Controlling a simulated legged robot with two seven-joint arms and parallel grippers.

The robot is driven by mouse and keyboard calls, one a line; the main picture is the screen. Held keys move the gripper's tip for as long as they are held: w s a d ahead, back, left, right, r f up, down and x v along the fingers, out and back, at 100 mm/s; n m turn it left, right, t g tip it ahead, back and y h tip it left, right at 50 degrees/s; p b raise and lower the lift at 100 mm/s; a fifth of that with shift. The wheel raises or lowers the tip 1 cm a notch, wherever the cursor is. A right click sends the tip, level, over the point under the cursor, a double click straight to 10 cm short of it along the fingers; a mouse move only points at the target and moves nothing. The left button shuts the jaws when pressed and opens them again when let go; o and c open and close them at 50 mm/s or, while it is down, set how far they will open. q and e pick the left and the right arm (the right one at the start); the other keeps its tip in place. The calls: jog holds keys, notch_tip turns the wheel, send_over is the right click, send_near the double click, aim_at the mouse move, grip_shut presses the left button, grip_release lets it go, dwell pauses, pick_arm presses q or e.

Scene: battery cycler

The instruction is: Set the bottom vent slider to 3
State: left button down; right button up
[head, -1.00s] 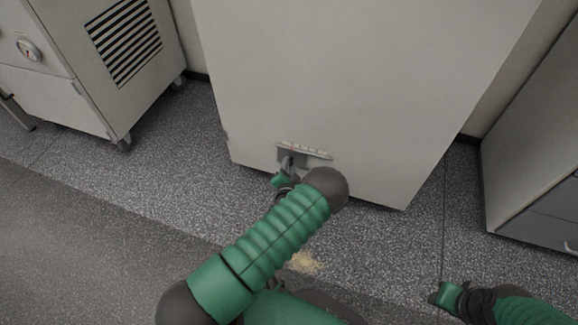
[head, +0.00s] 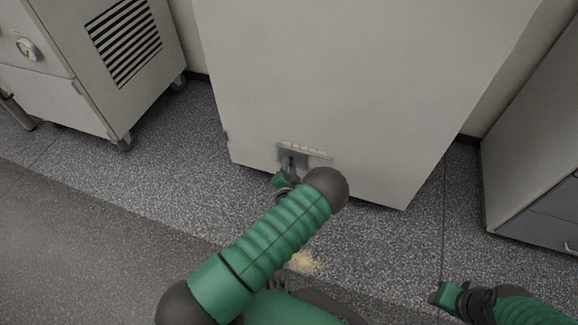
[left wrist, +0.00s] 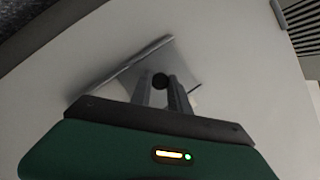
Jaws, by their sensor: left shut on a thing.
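The bottom vent slider is low on the front of the large pale cabinet (head: 340,85). Its grey plate (head: 305,152) has a pale, raised strip with small marks along the top, too small to read. My left gripper (head: 290,166) is at the plate, left of its middle. In the left wrist view, the gripper's two fingers (left wrist: 162,88) are shut on the dark round slider knob (left wrist: 160,80), in front of the grey plate (left wrist: 125,68). The slider's setting cannot be read. My right gripper (head: 440,294) is at the lower right, away from the cabinet; its jaw opening is unclear.
A wheeled cabinet (head: 75,70) with a black louvre and a dial stands at the left. A drawer cabinet (head: 540,190) stands at the right edge. A small beige patch (head: 304,263) lies on the speckled floor. The floor before the large cabinet is otherwise clear.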

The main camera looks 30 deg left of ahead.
pick_arm(q)
jog(key=w+d, duration=0.2)
jog(key=d, duration=0.7)
jog(key=shift+d, duration=0.15)
jog(key=shift+f, duration=0.1)
jog(key=c, duration=1.2)
grip_release()
jog(key=shift+w+d, duration=0.1)
jog(key=shift+d, duration=0.05)
jog(key=shift+c, duration=0.2)
